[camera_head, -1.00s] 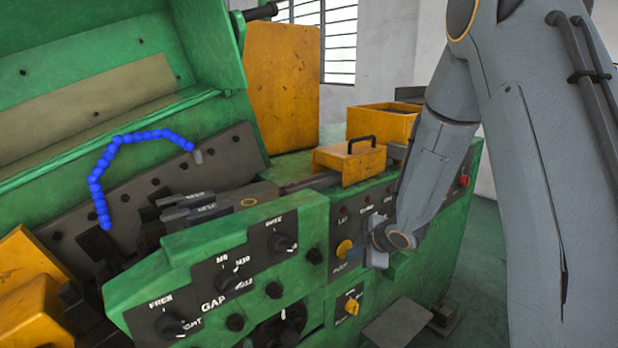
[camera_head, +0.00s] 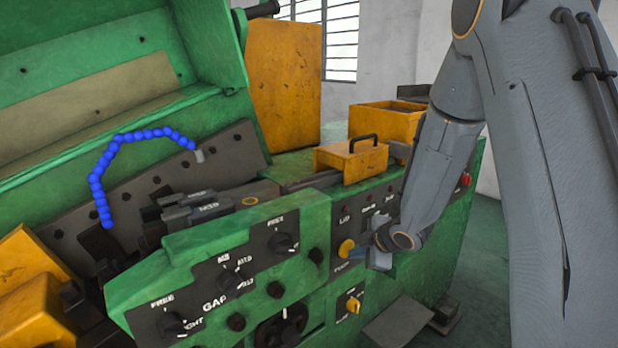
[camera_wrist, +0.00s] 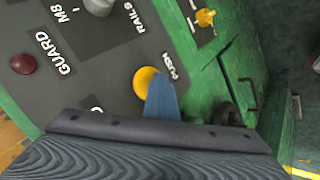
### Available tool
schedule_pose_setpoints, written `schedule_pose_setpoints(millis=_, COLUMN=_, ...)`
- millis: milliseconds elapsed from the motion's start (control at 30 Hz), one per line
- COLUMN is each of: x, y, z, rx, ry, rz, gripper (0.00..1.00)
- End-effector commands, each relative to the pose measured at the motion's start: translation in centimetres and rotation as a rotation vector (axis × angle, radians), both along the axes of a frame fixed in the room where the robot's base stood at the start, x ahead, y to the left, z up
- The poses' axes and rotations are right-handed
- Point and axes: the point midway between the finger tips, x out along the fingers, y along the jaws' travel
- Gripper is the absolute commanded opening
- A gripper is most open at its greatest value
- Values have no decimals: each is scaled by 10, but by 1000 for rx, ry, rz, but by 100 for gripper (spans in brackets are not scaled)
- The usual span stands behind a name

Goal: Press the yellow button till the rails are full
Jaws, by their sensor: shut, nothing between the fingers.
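The yellow button (camera_head: 346,248) is a round knob on the dark panel at the right of the green machine's front. It also shows in the wrist view (camera_wrist: 144,82), beside the printed word PUSH. My gripper (camera_head: 358,253) is just right of the button, its fingers shut and empty. In the wrist view the blue fingertips (camera_wrist: 161,92) overlap the button's edge. I cannot tell whether they touch it. The rails (camera_head: 312,182) run left from the yellow box with a black handle (camera_head: 350,160). How full they are is too small to see.
A red button (camera_head: 465,179) sits at the panel's right end. A yellow selector (camera_head: 353,304) is below the yellow button. In the wrist view a dark red lamp (camera_wrist: 23,64) is beside the word GUARD. A blue beaded hose (camera_head: 100,165) arches over the machine's left side.

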Motion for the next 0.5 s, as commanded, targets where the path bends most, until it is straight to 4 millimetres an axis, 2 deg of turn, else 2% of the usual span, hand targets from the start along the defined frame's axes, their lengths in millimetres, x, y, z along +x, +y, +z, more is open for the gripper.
schedule_pose_setpoints(millis=33, x=6, y=2, z=13, rx=9, ry=-32, rz=10, gripper=0)
schedule_pose_setpoints(millis=300, x=-16, y=-17, z=11, rx=6, ry=-26, rz=2, gripper=0)
schedule_pose_setpoints(millis=500, x=-27, y=-23, z=8, rx=8, ry=-22, rz=3, gripper=0)
